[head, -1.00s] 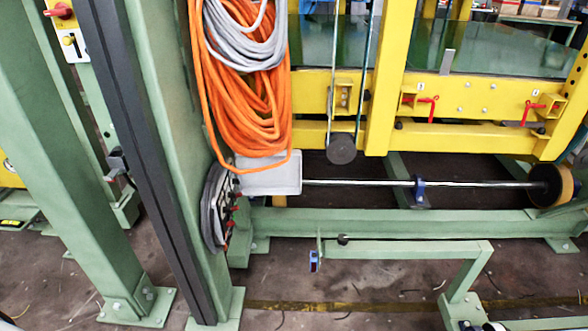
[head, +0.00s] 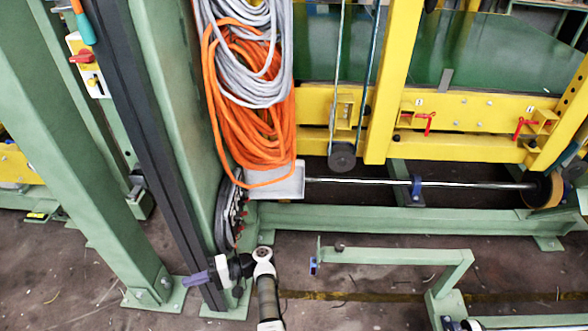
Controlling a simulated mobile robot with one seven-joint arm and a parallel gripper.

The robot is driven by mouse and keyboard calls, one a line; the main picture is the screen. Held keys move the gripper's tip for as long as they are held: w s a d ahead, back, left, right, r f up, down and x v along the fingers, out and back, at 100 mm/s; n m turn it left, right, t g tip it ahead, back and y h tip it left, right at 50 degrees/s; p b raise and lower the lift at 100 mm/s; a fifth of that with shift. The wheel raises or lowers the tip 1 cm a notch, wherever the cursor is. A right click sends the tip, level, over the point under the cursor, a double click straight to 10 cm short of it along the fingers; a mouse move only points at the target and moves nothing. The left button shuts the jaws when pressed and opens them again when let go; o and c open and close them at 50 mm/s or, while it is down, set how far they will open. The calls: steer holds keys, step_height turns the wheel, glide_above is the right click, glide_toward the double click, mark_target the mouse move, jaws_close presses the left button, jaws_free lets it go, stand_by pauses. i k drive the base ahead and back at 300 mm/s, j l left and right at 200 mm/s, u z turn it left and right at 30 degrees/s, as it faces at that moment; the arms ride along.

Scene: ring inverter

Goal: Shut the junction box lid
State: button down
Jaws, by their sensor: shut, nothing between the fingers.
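A light grey shallow panel with a raised rim (head: 278,184) stands out to the right of the green post, below the hanging cables. It looks like the junction box lid, swung open. Beside it on the post is a dark, edge-on unit with red fittings (head: 232,212), which seems to be the junction box. Its inside is mostly hidden by the angle. My gripper (head: 192,280) is low in front of the post's foot, pointing left, with its fingers shut and empty. It is below the box and appears apart from both box and panel.
Orange cable (head: 250,110) and grey cable (head: 245,55) hang just above the panel. A green post (head: 175,110) stands left of the box. A green low rail (head: 400,255) stands to the right. Dark floor is open between.

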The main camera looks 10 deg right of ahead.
mark_target(293, 186)
steer(key=i+z, duration=0.4)
steer(key=i+j+z, duration=0.1)
steer(key=i+z, duration=0.35)
steer(key=i+j+z, duration=0.25)
steer(key=z, duration=0.15)
